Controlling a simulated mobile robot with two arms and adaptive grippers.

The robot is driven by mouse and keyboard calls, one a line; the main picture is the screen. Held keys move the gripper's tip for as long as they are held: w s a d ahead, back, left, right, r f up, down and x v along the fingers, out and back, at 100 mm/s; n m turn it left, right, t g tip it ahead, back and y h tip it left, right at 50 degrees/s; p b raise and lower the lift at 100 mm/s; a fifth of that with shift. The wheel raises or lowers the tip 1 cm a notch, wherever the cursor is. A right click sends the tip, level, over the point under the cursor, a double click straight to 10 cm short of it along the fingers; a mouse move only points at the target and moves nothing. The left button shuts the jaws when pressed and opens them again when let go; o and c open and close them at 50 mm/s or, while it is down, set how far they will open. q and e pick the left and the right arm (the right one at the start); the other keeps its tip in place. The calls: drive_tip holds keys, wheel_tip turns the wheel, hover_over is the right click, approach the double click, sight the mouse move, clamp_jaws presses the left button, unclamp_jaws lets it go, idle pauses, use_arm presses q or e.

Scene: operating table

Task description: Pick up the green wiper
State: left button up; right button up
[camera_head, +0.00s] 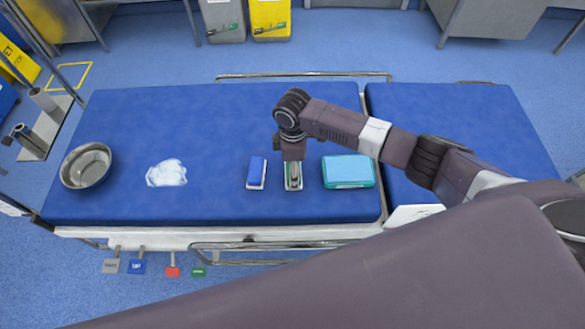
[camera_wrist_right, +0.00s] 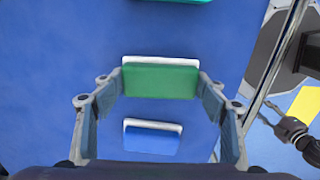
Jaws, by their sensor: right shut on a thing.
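The green wiper (camera_wrist_right: 160,82), a green block on a white base, lies between the two fingers of my right gripper (camera_wrist_right: 162,85) in the wrist view. The fingers press on its two short ends. In the head view my right gripper (camera_head: 293,174) points down over the green wiper (camera_head: 293,188) and hides most of it. I cannot tell whether the wiper is clear of the blue table.
A blue wiper (camera_head: 256,173) lies just left of the gripper. A teal box (camera_head: 348,171) sits just to the right. A white crumpled cloth (camera_head: 167,173) and a metal bowl (camera_head: 87,166) are further left on the blue operating table (camera_head: 215,125). The table's far middle is clear.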

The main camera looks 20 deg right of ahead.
wheel_tip(320, 180, up, 20)
drive_tip(key=shift+f+p, duration=0.25)
drive_tip(key=shift+p, duration=0.2)
drive_tip(key=shift+w, duration=0.1)
